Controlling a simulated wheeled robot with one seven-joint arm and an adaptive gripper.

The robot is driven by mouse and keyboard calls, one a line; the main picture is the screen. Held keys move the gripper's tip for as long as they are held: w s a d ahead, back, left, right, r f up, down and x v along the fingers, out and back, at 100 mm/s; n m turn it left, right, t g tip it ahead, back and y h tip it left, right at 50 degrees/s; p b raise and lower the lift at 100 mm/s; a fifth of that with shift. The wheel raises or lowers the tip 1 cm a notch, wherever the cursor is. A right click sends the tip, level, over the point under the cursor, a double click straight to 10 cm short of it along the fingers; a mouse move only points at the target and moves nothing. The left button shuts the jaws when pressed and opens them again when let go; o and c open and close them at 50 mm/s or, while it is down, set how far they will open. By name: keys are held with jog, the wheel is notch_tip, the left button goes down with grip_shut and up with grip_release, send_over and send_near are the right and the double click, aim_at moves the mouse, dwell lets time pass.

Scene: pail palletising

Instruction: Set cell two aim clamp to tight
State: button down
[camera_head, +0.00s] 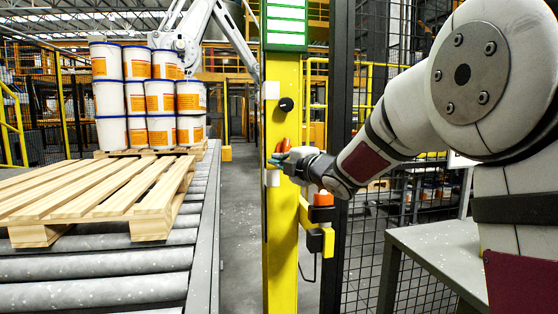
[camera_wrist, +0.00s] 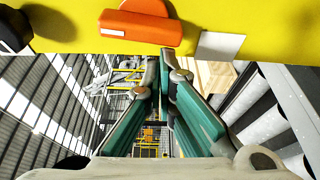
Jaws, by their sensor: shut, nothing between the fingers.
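An orange lever (camera_wrist: 140,28) with a small pale mark lies across the yellow post (camera_wrist: 265,25) at the top of the wrist view. In the head view the orange lever (camera_head: 283,145) shows on the yellow post (camera_head: 283,235), just above my gripper's fingers. My gripper (camera_head: 281,159) is at the post. In the wrist view the teal fingers of my gripper (camera_wrist: 161,58) come together at the tips, with nothing between them. The tips are close to the lever's lower edge; I cannot tell whether they touch it. I see no label naming the clamp.
A black knob (camera_head: 286,104) sits higher on the post, below a green lit panel (camera_head: 286,22). An orange-topped device (camera_head: 321,206) sticks out lower right. A pallet (camera_head: 100,193) lies on the roller conveyor (camera_head: 95,290) at left, with stacked pails (camera_head: 160,97) behind. Wire mesh stands at right.

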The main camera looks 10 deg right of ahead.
jog(key=v, duration=1.2)
